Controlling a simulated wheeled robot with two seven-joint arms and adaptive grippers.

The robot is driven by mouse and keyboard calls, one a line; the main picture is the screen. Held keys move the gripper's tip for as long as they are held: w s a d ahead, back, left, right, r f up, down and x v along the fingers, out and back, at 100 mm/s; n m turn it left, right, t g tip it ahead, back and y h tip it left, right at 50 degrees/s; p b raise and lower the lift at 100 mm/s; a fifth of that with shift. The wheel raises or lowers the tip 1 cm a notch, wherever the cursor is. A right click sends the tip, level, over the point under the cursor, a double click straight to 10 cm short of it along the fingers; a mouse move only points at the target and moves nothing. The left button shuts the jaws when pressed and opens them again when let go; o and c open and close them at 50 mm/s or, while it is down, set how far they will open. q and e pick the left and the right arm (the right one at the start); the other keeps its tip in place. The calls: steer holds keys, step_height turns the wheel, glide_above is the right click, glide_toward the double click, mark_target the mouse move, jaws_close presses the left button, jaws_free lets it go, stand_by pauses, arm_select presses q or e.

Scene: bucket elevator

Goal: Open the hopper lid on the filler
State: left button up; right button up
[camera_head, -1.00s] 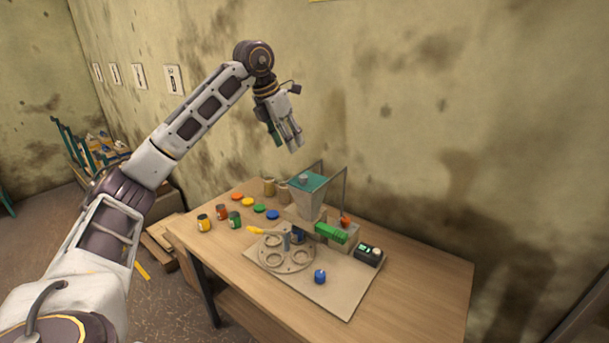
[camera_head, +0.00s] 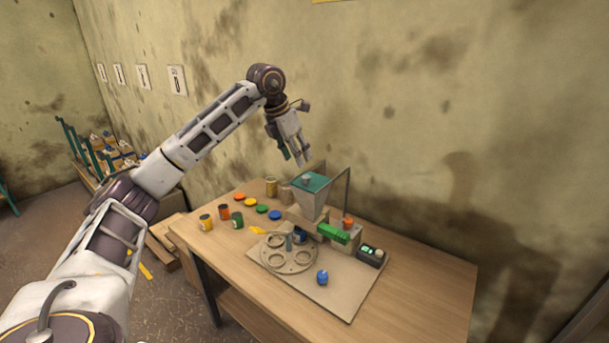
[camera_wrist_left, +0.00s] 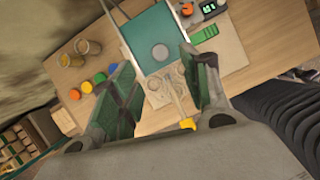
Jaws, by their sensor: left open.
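The filler stands on a grey base plate (camera_head: 340,298) on the table. Its grey hopper (camera_head: 310,204) is topped by a flat teal lid (camera_head: 316,183) with a round grey knob (camera_head: 306,179). The lid lies flat and closed. In the left wrist view the lid (camera_wrist_left: 147,34) and its knob (camera_wrist_left: 160,52) show just beyond my fingers. My left gripper (camera_head: 301,160) is open and empty, pointing down, above and slightly left of the lid, apart from it. In the left wrist view its green-padded fingers (camera_wrist_left: 163,88) are spread wide. My right gripper is not in view.
A thin metal frame (camera_head: 347,190) rises beside the hopper. Coloured lids and jars (camera_head: 237,220) stand at the left. The table's front right is clear.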

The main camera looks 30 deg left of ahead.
mark_target(306, 176)
arm_select(q)
steer(key=shift+x, duration=4.25)
jaws_close()
